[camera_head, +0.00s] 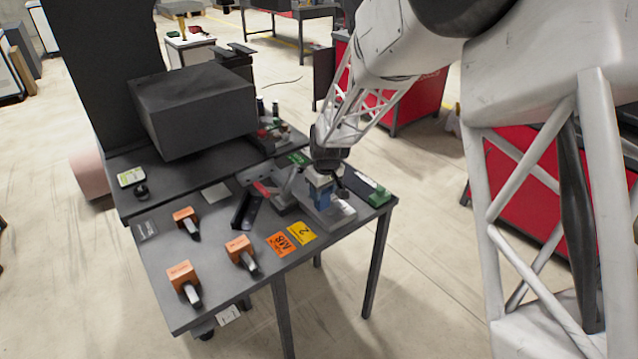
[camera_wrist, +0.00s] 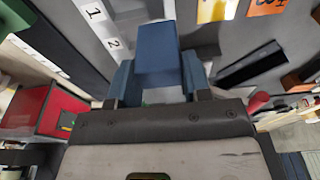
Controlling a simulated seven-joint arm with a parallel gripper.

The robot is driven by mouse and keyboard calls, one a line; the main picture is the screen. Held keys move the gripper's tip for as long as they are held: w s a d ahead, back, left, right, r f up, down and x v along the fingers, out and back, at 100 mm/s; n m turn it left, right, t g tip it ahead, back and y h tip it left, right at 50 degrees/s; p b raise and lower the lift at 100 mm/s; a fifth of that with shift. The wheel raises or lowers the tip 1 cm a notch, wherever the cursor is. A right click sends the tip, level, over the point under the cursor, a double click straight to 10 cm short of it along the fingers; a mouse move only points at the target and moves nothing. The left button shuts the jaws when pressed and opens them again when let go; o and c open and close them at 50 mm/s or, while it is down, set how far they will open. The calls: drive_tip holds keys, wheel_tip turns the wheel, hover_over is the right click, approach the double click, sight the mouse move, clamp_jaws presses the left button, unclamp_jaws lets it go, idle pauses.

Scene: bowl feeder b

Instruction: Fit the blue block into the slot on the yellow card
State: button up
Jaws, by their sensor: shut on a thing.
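My gripper (camera_head: 322,176) is shut on the blue block (camera_head: 320,194), at the right part of the table. In the wrist view the blue block (camera_wrist: 157,48) stands out between the two blue-padded fingers (camera_wrist: 157,85). The yellow card (camera_head: 301,232) lies flat on the table in front of the gripper and reads 2 in the head view. A grey fixture (camera_head: 340,216) is under the block. White labels 1 (camera_wrist: 95,11) and 2 (camera_wrist: 112,43) show beside the block in the wrist view. The slots are hidden, and I cannot tell whether the block touches the fixture.
An orange card (camera_head: 281,244) lies beside the yellow one. Several orange-and-metal parts (camera_head: 240,250) lie at the front left. A dark bar (camera_head: 245,210) and a red-handled tool (camera_head: 264,189) lie left of the fixture. A green-and-white box (camera_head: 370,190) is close on the right.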

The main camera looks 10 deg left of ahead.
drive_tip(key=s+d, duration=0.2)
drive_tip(key=s, duration=0.5)
drive_tip(key=shift+s+d+r, duration=0.25)
drive_tip(key=shift+d+r, duration=0.1)
drive_tip(key=shift+d, duration=0.05)
drive_tip(key=shift+s+d, duration=0.1)
idle(0.4)
drive_tip(key=shift+s+d+r, duration=0.15)
drive_tip(key=shift+s+d, duration=1.35)
drive_tip(key=shift+s, duration=0.25)
drive_tip(key=shift+w, duration=0.1)
drive_tip(key=w+a, duration=0.2)
drive_tip(key=w, duration=0.5)
drive_tip(key=w+a+f, duration=0.1)
drive_tip(key=w+a, duration=0.2)
drive_tip(key=w, duration=0.4)
drive_tip(key=shift+f, duration=0.2)
drive_tip(key=shift+w, duration=0.15)
